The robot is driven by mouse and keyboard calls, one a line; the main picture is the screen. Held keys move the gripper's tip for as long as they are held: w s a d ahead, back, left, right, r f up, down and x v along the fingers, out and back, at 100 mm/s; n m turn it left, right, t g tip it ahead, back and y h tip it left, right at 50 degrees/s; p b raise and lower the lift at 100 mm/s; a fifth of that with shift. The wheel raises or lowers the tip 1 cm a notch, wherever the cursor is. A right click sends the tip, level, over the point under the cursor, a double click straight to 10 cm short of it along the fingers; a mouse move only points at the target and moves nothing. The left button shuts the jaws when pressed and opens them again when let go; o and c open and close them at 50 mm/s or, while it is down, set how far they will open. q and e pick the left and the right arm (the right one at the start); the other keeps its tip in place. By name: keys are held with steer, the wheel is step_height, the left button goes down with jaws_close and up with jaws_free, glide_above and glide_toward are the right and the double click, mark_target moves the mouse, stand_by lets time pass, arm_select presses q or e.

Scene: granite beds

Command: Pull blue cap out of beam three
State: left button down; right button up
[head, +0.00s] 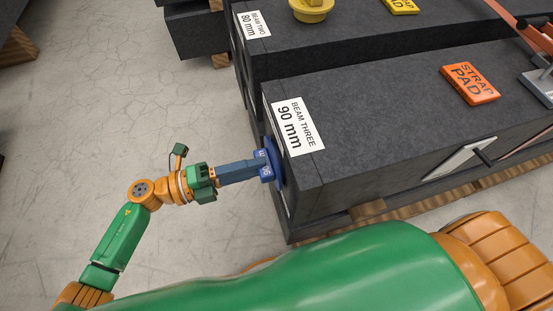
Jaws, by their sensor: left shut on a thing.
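The blue cap (267,166) sits at the left end face of beam three (380,120), a dark granite beam with a white label reading "BEAM THREE 90 mm" (297,126). The cap's wide disc is against or very near the end face; I cannot tell how deep it sits. My left gripper (252,168) comes in level from the left and is shut on the blue cap. Its fingertips are partly hidden by the cap. My right gripper is not in view.
An orange strap pad (469,84) lies on beam three. Beam two (350,35) lies behind, with a yellow cap (311,10) and a yellow pad (400,6) on top. Wooden pallet slats (450,195) run under beam three. The concrete floor (110,90) on the left is clear.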

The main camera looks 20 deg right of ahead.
arm_select(q)
steer(key=a+b, duration=0.1)
steer(key=a, duration=0.4)
steer(key=shift+a, duration=0.3)
stand_by(0.4)
steer(key=a+r, duration=0.3)
steer(key=a, duration=0.3)
steer(key=shift+p, duration=0.45)
